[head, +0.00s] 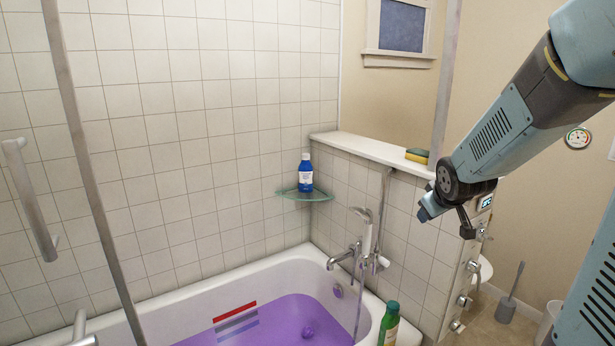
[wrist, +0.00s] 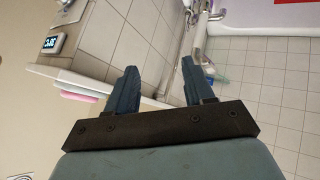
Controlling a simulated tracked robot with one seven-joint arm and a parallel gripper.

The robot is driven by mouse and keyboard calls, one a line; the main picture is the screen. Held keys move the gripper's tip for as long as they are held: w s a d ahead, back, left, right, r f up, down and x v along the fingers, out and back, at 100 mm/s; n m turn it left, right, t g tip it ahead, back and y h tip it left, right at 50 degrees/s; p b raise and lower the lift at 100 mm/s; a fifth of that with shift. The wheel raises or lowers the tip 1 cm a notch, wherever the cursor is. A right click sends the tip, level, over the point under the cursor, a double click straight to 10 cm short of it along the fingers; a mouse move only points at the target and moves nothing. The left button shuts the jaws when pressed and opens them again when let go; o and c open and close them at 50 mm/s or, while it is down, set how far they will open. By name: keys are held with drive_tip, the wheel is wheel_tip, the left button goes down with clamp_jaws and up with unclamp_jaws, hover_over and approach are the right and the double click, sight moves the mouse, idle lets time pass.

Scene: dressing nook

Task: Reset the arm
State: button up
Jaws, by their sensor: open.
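My arm reaches in from the right in the head view, and my gripper (head: 444,216) hangs in the air in front of the tiled half wall. In the wrist view my gripper (wrist: 158,82) shows two dark fingers spread apart with nothing between them. It touches nothing that I can see.
A bathtub (head: 290,264) with purple water stands at the lower middle, a green bottle (head: 389,326) at its near edge. A blue bottle (head: 305,174) stands on a glass corner shelf (head: 284,193). A sponge (head: 417,155) lies on the ledge (head: 365,147). A toilet brush (head: 507,305) stands at right.

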drive_tip(key=s+a+r+m+g, duration=0.1)
drive_tip(key=s+a+r, duration=0.1)
drive_tip(key=s, duration=0.6)
drive_tip(key=s+a+r+m+g+y, duration=0.1)
drive_tip(key=s+a+r+m, duration=0.1)
drive_tip(key=s, duration=0.6)
drive_tip(key=s+a+r+m+g, duration=0.1)
drive_tip(key=s+a+r, duration=0.2)
drive_tip(key=s, duration=0.5)
drive_tip(key=shift+s+a+r+y, duration=0.2)
drive_tip(key=shift+s+r+y, duration=0.15)
drive_tip(key=shift+r, duration=0.2)
drive_tip(key=shift+c, duration=0.3)
idle(0.7)
